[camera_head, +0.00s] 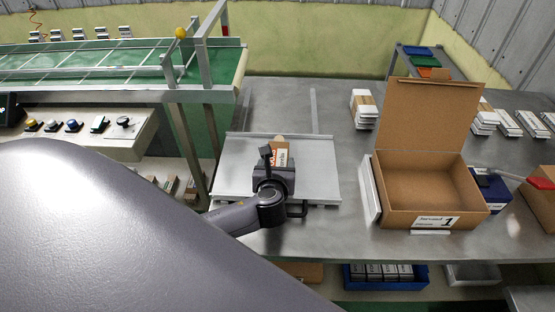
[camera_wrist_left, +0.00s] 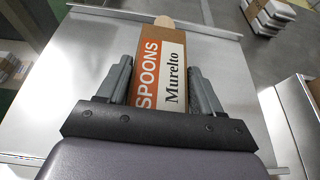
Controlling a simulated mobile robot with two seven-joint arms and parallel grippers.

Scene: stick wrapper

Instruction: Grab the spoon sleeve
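The spoon sleeve (camera_wrist_left: 160,68) is an orange, white and brown packet marked "SPOONS", with a rounded wooden-coloured tip showing at its far end. It lies on the metal tray (camera_head: 235,170). In the head view the sleeve (camera_head: 281,156) is partly hidden by my left gripper (camera_head: 268,158). In the left wrist view the fingers of my left gripper (camera_wrist_left: 160,85) stand on either side of the sleeve, with a visible gap on the right side. The gripper is open around the sleeve. My right gripper is not in view.
An open cardboard box (camera_head: 425,185) labelled 1 stands to the right on the metal table (camera_head: 335,225). A green conveyor (camera_head: 90,62) with a metal frame is at the left.

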